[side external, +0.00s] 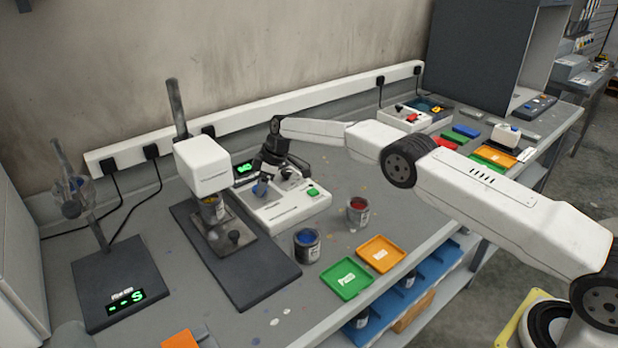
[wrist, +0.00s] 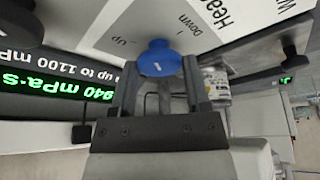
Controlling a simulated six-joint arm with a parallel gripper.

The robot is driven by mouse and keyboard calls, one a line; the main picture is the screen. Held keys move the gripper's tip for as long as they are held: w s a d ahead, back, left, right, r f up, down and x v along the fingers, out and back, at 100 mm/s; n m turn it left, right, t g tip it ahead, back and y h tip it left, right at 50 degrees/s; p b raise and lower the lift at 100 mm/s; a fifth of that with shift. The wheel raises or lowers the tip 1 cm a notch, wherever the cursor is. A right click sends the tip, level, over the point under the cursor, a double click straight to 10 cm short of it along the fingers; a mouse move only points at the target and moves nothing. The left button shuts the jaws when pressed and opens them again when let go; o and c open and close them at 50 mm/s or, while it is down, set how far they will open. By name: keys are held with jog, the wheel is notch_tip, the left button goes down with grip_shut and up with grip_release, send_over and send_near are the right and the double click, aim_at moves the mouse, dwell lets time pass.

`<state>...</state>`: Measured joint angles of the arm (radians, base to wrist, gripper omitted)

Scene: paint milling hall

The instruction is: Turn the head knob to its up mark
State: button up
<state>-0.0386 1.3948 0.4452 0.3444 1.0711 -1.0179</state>
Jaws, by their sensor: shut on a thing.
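The head knob (wrist: 160,57) is blue and sits on a pale panel with printed labels "Up", "Down" and "Head" in the wrist view.
A green-lit display (wrist: 60,88) reads 940 mPa·s close beside my gripper. An open blue paint can (side external: 307,245), a red paint can (side external: 358,211), a green tray (side external: 347,279) and an orange tray (side external: 381,253) stand in front of the box.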

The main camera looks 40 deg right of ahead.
jog(key=o, duration=1.3)
jog(key=shift+r, duration=0.2)
jog(key=shift+v, duration=3.75)
